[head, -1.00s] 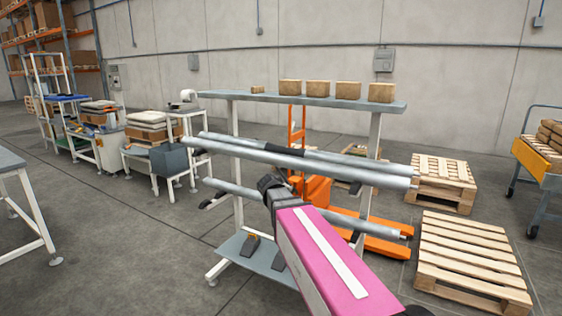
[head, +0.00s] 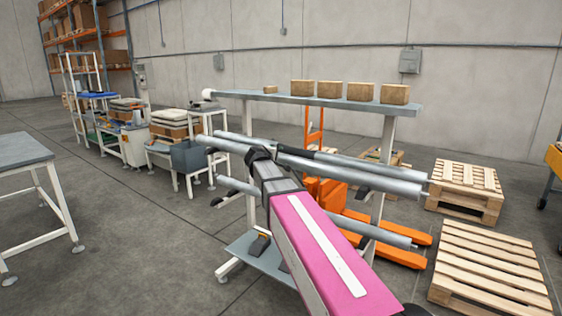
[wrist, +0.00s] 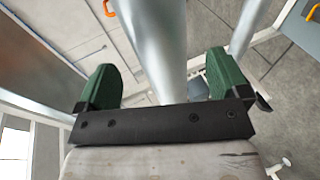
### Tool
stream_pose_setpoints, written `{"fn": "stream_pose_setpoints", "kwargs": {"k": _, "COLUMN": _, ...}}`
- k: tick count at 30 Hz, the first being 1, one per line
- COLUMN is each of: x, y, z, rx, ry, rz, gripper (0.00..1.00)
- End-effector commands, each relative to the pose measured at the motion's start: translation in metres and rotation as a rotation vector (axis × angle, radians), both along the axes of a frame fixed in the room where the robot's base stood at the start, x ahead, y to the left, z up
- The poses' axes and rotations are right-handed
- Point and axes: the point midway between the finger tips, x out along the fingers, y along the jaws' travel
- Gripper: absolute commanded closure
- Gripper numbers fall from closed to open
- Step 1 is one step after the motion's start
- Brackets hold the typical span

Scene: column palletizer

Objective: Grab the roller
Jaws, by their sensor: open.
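Long grey metal rollers lie across a white-legged rack below its shelf in the head view. The front upper roller (head: 350,177) lies in front of another upper roller (head: 375,165), and a lower roller (head: 370,233) rests beneath them. My gripper (head: 259,154) is at the front upper roller, left of its middle, and hides part of it. In the wrist view my gripper (wrist: 160,85) is open, with a green finger on each side of a grey roller (wrist: 157,40). The roller runs between the fingers; I cannot tell whether either finger touches it.
The rack's top shelf (head: 330,102) carries several cardboard boxes (head: 329,89) above the rollers. An orange pallet jack (head: 370,225) stands behind the rack. Wooden pallets (head: 490,270) lie to the right. A grey table (head: 22,152) stands at left, with clear floor between.

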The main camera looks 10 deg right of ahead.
Motion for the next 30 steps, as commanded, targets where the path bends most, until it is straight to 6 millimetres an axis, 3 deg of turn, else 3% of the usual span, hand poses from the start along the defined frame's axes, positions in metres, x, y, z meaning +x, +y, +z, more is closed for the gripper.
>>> {"fn": "stream_pose_setpoints", "kwargs": {"k": 12, "x": 0.036, "y": -0.027, "z": -0.017, "rx": 0.0, "ry": 0.001, "rz": -0.002, "gripper": 0.07}}
{"fn": "stream_pose_setpoints", "kwargs": {"k": 20, "x": 0.038, "y": -0.029, "z": -0.018, "rx": 0.001, "ry": 0.001, "rz": 0.0, "gripper": 0.07}}
{"fn": "stream_pose_setpoints", "kwargs": {"k": 28, "x": 0.037, "y": -0.029, "z": -0.018, "rx": 0.001, "ry": 0.0, "rz": -0.001, "gripper": 0.91}}
{"fn": "stream_pose_setpoints", "kwargs": {"k": 29, "x": 0.037, "y": -0.029, "z": -0.018, "rx": 0.001, "ry": 0.0, "rz": -0.001, "gripper": 1.0}}
{"fn": "stream_pose_setpoints", "kwargs": {"k": 30, "x": 0.038, "y": -0.029, "z": -0.017, "rx": -0.002, "ry": -0.001, "rz": 0.0, "gripper": 1.0}}
